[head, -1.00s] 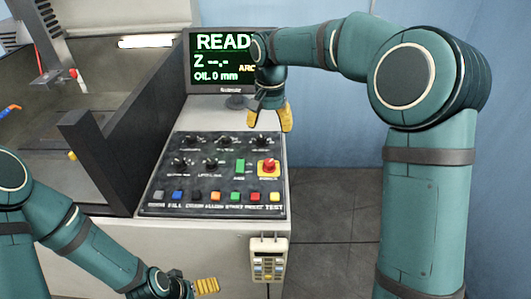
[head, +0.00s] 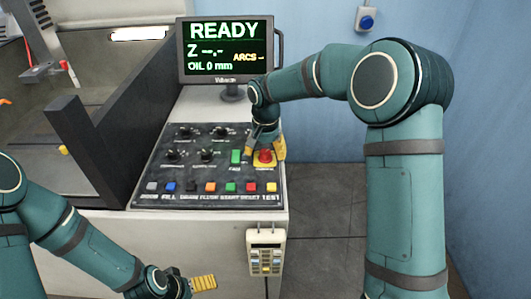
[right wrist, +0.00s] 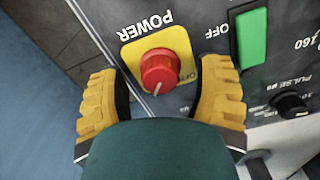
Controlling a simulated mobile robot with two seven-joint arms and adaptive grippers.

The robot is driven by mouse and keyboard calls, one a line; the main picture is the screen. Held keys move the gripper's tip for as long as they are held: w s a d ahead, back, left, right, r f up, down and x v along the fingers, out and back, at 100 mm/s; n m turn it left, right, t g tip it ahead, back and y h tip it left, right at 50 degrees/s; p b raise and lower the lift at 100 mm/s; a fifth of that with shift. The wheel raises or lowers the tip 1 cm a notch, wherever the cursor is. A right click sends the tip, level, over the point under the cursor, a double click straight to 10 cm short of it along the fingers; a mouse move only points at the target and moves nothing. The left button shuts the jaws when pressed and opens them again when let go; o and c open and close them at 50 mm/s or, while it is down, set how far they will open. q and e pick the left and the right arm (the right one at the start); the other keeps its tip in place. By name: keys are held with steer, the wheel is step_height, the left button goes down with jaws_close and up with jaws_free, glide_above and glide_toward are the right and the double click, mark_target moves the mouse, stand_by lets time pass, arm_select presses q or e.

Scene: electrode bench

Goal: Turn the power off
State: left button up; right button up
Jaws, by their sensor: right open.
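The power switch is a red round knob (head: 265,156) on a yellow plate at the right of the black control panel (head: 180,198). In the right wrist view the red knob (right wrist: 160,70) has a white mark pointing to the lower left, beside the word POWER. My right gripper (head: 265,148) is open, with its yellow fingers on either side of the knob; in the right wrist view (right wrist: 165,90) gaps show between the fingers and the knob. My left gripper (head: 203,283) is low in front of the machine, away from the panel; its opening is not clear.
A monitor (head: 226,50) behind the panel reads READY. Other black knobs, a green switch (head: 236,157) and several coloured buttons are close to the power knob. A handheld remote (head: 265,252) hangs on the front. A blue button box (head: 367,19) is on the wall.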

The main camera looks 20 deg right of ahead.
jaws_close()
steer(key=shift+n, duration=0.4)
steer(key=shift+n+p, duration=0.85)
steer(key=shift+n, duration=0.05)
steer(key=n+p, duration=0.1)
steer(key=n, duration=0.2)
steer(key=shift+n+p, duration=0.3)
steer(key=shift+p, duration=0.1)
steer(key=n+p, duration=0.2)
steer(key=n, duration=0.3)
steer(key=shift+n+p, duration=0.95)
steer(key=shift+n, duration=1.45)
steer(key=shift+f, duration=0.1)
